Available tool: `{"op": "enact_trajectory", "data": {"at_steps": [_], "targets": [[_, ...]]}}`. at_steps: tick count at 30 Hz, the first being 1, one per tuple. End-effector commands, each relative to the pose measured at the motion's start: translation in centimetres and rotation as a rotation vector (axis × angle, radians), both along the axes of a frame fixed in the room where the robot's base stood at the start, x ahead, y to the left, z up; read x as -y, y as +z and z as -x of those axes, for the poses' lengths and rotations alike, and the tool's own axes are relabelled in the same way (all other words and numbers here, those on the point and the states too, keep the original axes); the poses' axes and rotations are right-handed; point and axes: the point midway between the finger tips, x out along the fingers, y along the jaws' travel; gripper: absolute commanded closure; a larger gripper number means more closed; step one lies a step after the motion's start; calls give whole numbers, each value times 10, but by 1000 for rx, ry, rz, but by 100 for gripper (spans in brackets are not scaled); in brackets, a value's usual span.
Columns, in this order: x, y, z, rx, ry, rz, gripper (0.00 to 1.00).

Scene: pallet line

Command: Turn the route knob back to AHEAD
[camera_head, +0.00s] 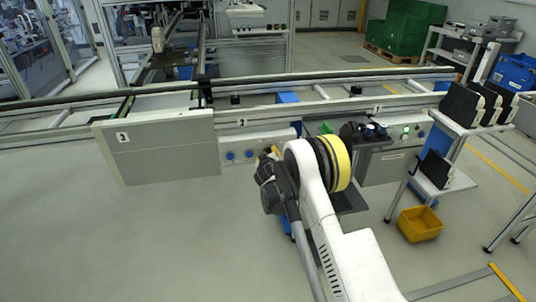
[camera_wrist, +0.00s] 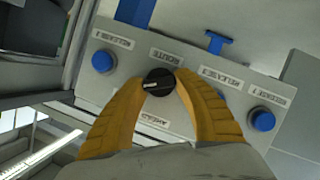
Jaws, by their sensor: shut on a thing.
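The route knob (camera_wrist: 158,83) is a round black knob with a white pointer mark on a light grey control panel (camera_wrist: 125,73). Its mark points to the left in the wrist view. My gripper (camera_wrist: 160,79) has its two orange fingers on either side of the knob, shut on it. In the head view the panel (camera_head: 262,137) stands on the line's front, and my arm hides the knob. Only a bit of orange finger of my gripper (camera_head: 276,150) shows there.
Blue buttons flank the knob on the left (camera_wrist: 103,61) and right (camera_wrist: 262,119). A blue T-shaped part (camera_wrist: 218,42) lies above the panel. A second panel with a green light (camera_head: 405,133) stands to the right. A yellow bin (camera_head: 420,224) sits on the floor; the left floor is clear.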

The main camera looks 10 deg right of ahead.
Motion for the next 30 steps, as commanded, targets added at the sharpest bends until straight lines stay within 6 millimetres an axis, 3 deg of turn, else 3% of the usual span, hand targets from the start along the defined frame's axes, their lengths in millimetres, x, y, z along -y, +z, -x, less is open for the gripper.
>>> {"op": "enact_trajectory", "data": {"at_steps": [11,30], "targets": [[0,-1,-1,1,1,136,94],[-2,-2,-1,2,1,716,94]]}}
